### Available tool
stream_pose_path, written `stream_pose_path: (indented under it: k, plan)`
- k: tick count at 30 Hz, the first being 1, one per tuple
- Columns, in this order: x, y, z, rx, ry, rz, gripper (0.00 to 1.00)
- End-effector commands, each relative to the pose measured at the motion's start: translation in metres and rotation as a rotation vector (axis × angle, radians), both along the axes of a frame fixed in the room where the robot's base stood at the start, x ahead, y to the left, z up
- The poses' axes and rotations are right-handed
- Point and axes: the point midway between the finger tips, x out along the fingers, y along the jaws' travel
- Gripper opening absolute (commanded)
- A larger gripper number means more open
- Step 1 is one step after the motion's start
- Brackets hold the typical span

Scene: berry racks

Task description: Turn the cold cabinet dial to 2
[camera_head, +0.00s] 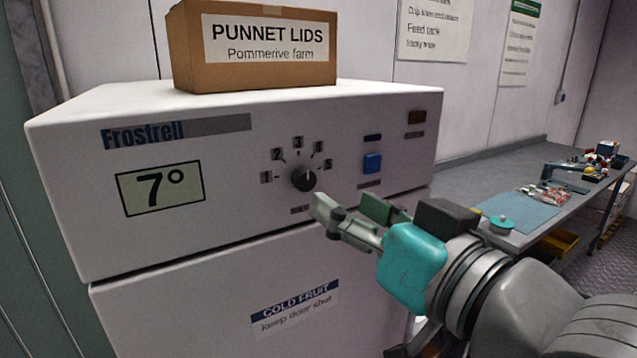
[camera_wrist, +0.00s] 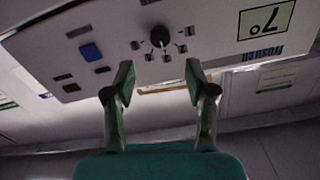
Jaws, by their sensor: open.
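The cold cabinet (camera_head: 75,190) is a white unit with a blue brand strip and a display (camera_head: 160,188) reading 7°. Its round black dial (camera_head: 303,178) sits on the front panel, ringed by number plates; the 2 plate (camera_head: 277,155) is at its upper left and 3 is above it. Its pointer is too small to read surely. My gripper (camera_head: 347,207) is open and empty, to the lower right of the dial and apart from it. In the wrist view the panel appears upside down, with the dial (camera_wrist: 160,36) beyond and between the open fingertips (camera_wrist: 160,75).
A blue square button (camera_head: 372,163) is right of the dial. A cardboard box (camera_head: 255,75) labelled Punnet Lids stands on the cabinet. A grey bench (camera_head: 470,178) with a blue mat (camera_head: 520,212) and small items is at the right. The space before the dial is clear.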

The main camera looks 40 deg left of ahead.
Motion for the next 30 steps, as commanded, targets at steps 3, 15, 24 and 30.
stream_pose_path:
  k: [3,15,24,30]
  plan:
    - [0.008,0.022,0.000,-0.001,0.001,0.004,0.55]
    - [0.029,0.071,0.000,0.000,0.000,0.000,0.55]
    - [0.032,0.077,0.000,0.000,0.000,-0.001,0.55]
    - [0.032,0.077,0.000,0.001,0.000,-0.001,0.30]
